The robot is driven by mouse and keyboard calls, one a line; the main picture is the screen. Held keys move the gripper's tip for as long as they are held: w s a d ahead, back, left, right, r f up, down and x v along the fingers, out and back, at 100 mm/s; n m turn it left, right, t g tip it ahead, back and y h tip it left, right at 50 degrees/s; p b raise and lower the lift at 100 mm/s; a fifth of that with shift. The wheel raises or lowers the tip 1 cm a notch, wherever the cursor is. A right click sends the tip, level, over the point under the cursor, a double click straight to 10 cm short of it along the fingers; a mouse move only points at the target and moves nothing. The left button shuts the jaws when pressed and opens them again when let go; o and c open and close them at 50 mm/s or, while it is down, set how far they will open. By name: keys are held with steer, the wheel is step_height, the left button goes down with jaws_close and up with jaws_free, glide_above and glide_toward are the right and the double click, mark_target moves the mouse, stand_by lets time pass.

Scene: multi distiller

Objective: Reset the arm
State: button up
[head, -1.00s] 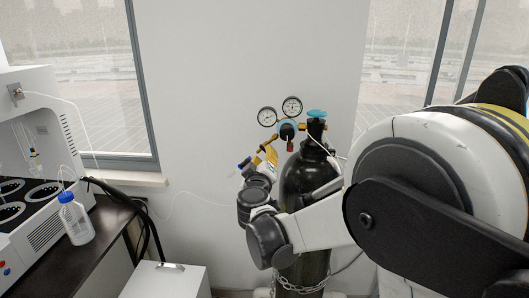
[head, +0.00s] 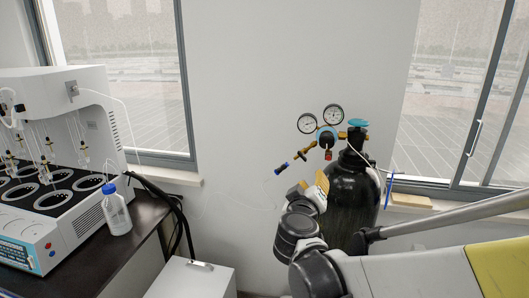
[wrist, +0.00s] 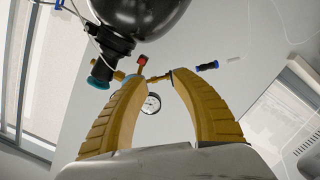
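My arm's end shows in the head view, low and just left of the black gas cylinder (head: 352,190). The yellow fingers of my gripper (head: 320,183) are small there. In the wrist view the two curved yellow fingers (wrist: 157,68) have a gap between their tips and nothing is clearly held. The cylinder's regulator with two round gauges (head: 327,138) is above the fingers in the head view. In the wrist view one gauge (wrist: 152,103) and the brass fittings show beyond the fingertips, and the cylinder (wrist: 138,15) fills the top.
A white multi-position distiller (head: 75,140) stands on a dark bench (head: 130,235) at left, with a blue-capped bottle (head: 116,212) beside it. A white box (head: 190,280) is below the bench end. Windows flank the bare wall. A wooden block (head: 412,202) lies on the right sill.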

steer(key=s+d+f+m+g, duration=0.2)
steer(key=s+d+f+g, duration=0.1)
steer(key=s+d, duration=0.4)
steer(key=s+a+f+g+y, duration=0.2)
steer(key=s+f, duration=0.1)
steer(key=s, duration=0.4)
steer(key=s+a+f+m+g+y+b, duration=0.1)
steer(key=s+a+f+y, duration=0.1)
steer(key=s, duration=0.4)
steer(key=s+a+f+g+y+b, duration=0.1)
steer(key=s+a+f+g+y, duration=0.1)
steer(key=s+f, duration=0.3)
steer(key=s, duration=0.2)
steer(key=shift+s+a+m+g, duration=0.15)
steer(key=shift+s+m+g, duration=0.15)
steer(key=shift+m, duration=0.1)
